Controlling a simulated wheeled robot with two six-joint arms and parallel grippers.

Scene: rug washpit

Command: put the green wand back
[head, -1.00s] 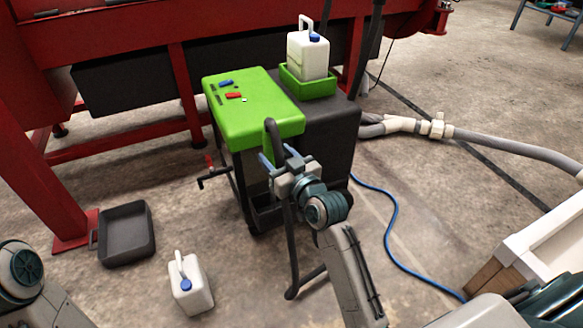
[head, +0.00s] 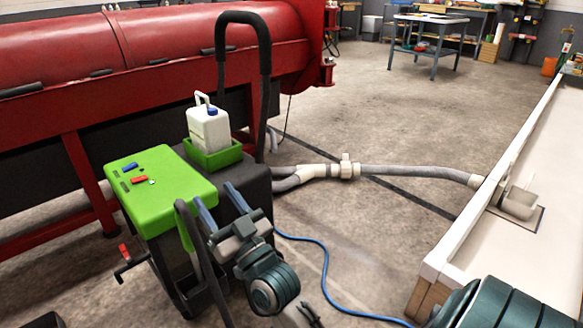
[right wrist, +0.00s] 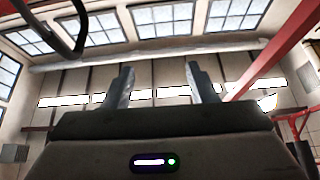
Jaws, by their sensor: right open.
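I cannot make out a green wand in either view. My right gripper (head: 220,200) is open, its two blue-grey fingers pointing up in front of the dark machine with the green top (head: 165,190). In the right wrist view the fingers (right wrist: 160,82) stand apart with nothing between them, only the far wall and windows behind. A black curved bar (head: 205,265) stands at the machine's front, just left of the gripper in the picture; I cannot tell whether they touch. My left gripper is not in view.
A white jug (head: 208,130) stands in a green tray (head: 213,157) on the machine. A blue hose (head: 325,265) and a grey pipe (head: 410,171) lie on the floor. A white-topped pit edge (head: 480,215) is at right. Open floor extends behind.

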